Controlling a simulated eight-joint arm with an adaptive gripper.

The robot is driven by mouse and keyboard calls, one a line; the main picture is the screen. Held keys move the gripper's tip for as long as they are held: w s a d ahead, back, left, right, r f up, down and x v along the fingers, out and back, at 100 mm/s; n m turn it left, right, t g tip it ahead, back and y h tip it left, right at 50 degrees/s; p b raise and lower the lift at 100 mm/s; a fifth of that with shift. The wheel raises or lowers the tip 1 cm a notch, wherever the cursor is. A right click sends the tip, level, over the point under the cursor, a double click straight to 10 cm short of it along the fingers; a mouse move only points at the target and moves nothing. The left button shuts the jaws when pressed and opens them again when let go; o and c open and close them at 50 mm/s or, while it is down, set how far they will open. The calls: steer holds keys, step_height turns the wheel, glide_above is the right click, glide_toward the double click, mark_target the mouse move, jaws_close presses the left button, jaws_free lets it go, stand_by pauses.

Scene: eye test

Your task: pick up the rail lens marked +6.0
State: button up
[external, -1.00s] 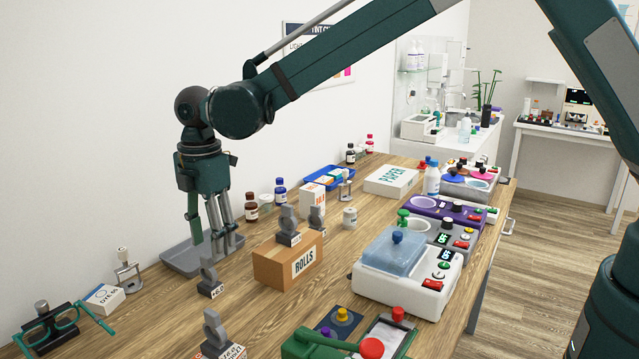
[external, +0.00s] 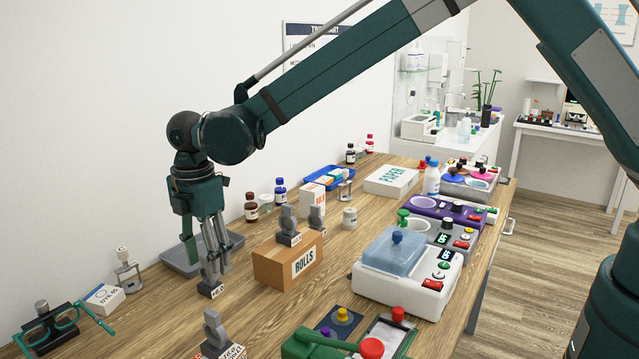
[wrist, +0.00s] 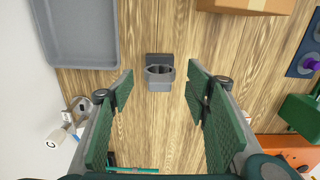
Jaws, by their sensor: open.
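The grey rail lens with a dark base (external: 210,291) stands on the wooden table, left of the cardboard box; its label appears to read +6.0. In the external view my gripper (external: 212,272) points down over it, and the fingers hide its upper part. In the wrist view the lens (wrist: 160,76) lies between the two spread fingers, near the tips, with a gap on each side. My gripper (wrist: 159,92) is open and empty there.
A cardboard ROLLS box (external: 277,268) stands close on the right, with another lens (external: 289,224) on top. A further lens (external: 214,331) stands nearer the camera. A grey tray (external: 234,241) lies behind my gripper. Green glasses (external: 50,326) are at front left.

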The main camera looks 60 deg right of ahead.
mark_target(210, 284)
steer(key=shift+f, duration=0.2)
steer(key=shift+f, duration=2.5)
steer(key=shift+c, duration=0.7)
steer(key=c, duration=0.9)
